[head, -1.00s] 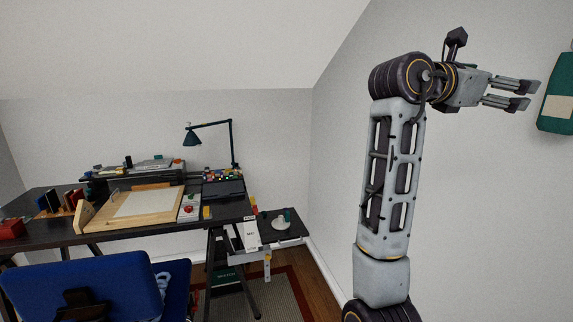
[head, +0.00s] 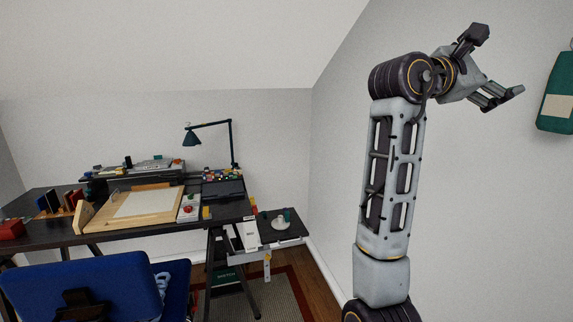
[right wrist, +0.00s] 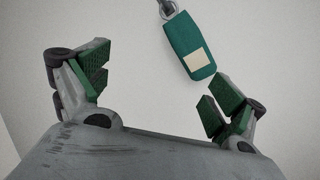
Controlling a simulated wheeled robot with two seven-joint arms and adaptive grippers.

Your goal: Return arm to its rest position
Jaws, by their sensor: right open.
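My right arm stands upright at the right of the head view, bent at the top. My right gripper (head: 503,97) points to the right and is open and empty. In the right wrist view its two fingers (right wrist: 160,98) are spread wide, with green pads and nothing between them. A green thing with a pale label (right wrist: 188,46) hangs beyond the fingers, apart from them. It also shows at the right edge of the head view (head: 556,95). My left gripper is not in view.
A dark desk (head: 150,232) with a drawing board (head: 130,210) and a lamp (head: 191,137) stands at the left. A blue chair (head: 90,285) is in front of it. A low side table (head: 290,234) is beside the desk. The white wall is behind my right arm.

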